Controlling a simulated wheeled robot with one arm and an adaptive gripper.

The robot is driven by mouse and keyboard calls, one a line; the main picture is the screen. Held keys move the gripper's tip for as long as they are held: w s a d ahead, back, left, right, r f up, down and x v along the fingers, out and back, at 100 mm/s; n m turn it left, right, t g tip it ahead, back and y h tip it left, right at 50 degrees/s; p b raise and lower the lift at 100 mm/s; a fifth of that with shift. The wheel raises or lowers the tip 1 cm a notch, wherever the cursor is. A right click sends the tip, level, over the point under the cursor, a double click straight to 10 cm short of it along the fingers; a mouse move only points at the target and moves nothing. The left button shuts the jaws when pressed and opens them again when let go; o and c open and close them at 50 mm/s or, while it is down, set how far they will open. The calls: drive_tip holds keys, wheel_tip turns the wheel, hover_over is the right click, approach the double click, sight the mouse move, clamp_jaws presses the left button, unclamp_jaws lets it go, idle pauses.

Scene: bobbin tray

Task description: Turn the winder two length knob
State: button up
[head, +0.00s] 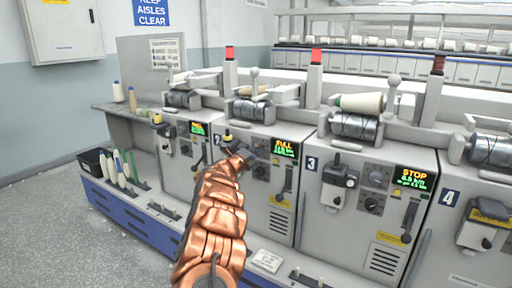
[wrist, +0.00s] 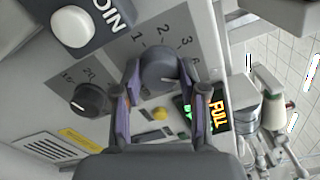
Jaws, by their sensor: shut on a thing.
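Winder two (head: 283,205) stands behind my copper arm, with a lit screen (head: 285,149) reading FULL. My gripper (head: 258,153) is at its panel, left of the screen. In the wrist view my gripper (wrist: 160,82) is shut on a round grey knob (wrist: 158,62), one finger on each side. Printed numbers 1, 2 and 3 curve around this knob. A smaller dark knob (wrist: 91,100) with its own scale sits to its left, apart from the fingers. No label naming the held knob as length is readable. The FULL screen also shows in the wrist view (wrist: 217,115).
A yellow button (wrist: 160,114) lies close below the held knob, between the fingers. A white button (wrist: 73,27) on a dark plate is at upper left. Winder three (head: 345,230), with a STOP screen, is to the right. Grey floor (head: 60,225) lies at left.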

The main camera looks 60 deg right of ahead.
drive_tip(key=n+p, duration=2.1)
drive_tip(key=n, duration=0.5)
drive_tip(key=shift+f+n+p, duration=0.1)
drive_tip(key=shift+n+p, duration=0.2)
drive_tip(key=shift+p, duration=0.1)
drive_tip(key=shift+f, duration=0.1)
drive_tip(key=o, duration=1.1)
drive_tip(key=shift+o, duration=0.2)
drive_tip(key=shift+a, duration=0.2)
